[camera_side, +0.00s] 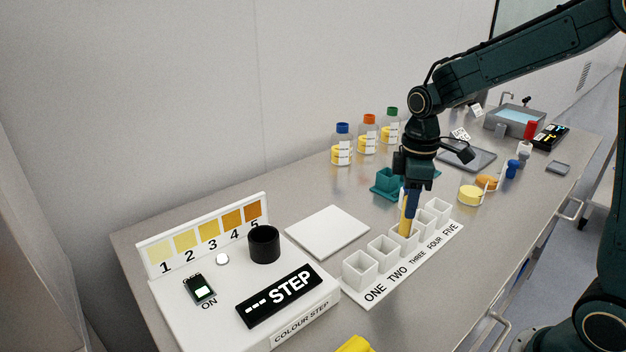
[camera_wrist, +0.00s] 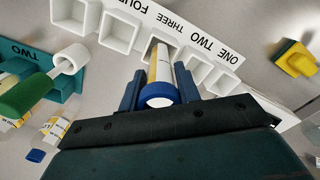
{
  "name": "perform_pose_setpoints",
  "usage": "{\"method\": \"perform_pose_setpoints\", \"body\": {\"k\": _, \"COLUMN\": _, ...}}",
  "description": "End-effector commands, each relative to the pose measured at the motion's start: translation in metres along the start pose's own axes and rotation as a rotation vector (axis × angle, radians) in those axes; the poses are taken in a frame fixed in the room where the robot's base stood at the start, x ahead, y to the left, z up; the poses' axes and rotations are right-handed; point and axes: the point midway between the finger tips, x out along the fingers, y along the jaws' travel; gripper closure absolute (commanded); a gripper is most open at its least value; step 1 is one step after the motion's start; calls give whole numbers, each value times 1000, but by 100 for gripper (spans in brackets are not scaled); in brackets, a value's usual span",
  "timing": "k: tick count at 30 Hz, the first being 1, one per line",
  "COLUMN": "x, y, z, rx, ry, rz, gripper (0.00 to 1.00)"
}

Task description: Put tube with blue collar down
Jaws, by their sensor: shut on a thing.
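The tube with the blue collar (camera_wrist: 160,77) is between the fingers of my gripper (camera_wrist: 160,92), its blue collar close to the gripper body in the wrist view. In the side view the tube (camera_side: 404,226) shows yellow below my gripper (camera_side: 411,200) and stands nearly upright. Its lower end is at the mouth of the middle cup (camera_side: 403,242), by the word THREE, and appears to be inside it; how deep is hidden. My gripper is shut on the tube. The white row of cups (camera_side: 375,290) is labelled ONE to FIVE; the other cups look empty.
A white colour-step box (camera_side: 290,313) with a black cup (camera_side: 264,244) stands at the front left. A white tile (camera_side: 326,231) lies behind the cups. A teal holder (camera_side: 386,183) and several capped bottles (camera_side: 342,148) stand behind. A yellow object (camera_side: 355,344) is at the front edge.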

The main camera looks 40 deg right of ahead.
Motion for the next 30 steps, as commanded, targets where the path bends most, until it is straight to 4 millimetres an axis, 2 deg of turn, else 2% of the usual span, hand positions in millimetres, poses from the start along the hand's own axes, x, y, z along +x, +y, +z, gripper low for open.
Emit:
{"method": "perform_pose_setpoints", "body": {"k": 7, "x": 27, "y": 0, "z": 0, "rx": 0, "ry": -3, "rz": -3, "gripper": 93}}
{"method": "perform_pose_setpoints", "body": {"k": 22, "x": 33, "y": 0, "z": 0, "rx": 0, "ry": -1, "rz": -1, "gripper": 93}}
{"method": "perform_pose_setpoints", "body": {"k": 23, "x": 33, "y": 0, "z": 0, "rx": 0, "ry": 0, "rz": 0, "gripper": 61}}
{"method": "perform_pose_setpoints", "body": {"k": 24, "x": 33, "y": 0, "z": 0, "rx": 0, "ry": 0, "rz": 0, "gripper": 54}}
{"method": "perform_pose_setpoints", "body": {"k": 26, "x": 33, "y": 0, "z": 0, "rx": 0, "ry": 0, "rz": 0, "gripper": 45}}
{"method": "perform_pose_setpoints", "body": {"k": 30, "x": 33, "y": 0, "z": 0, "rx": 0, "ry": 0, "rz": 0, "gripper": 45}}
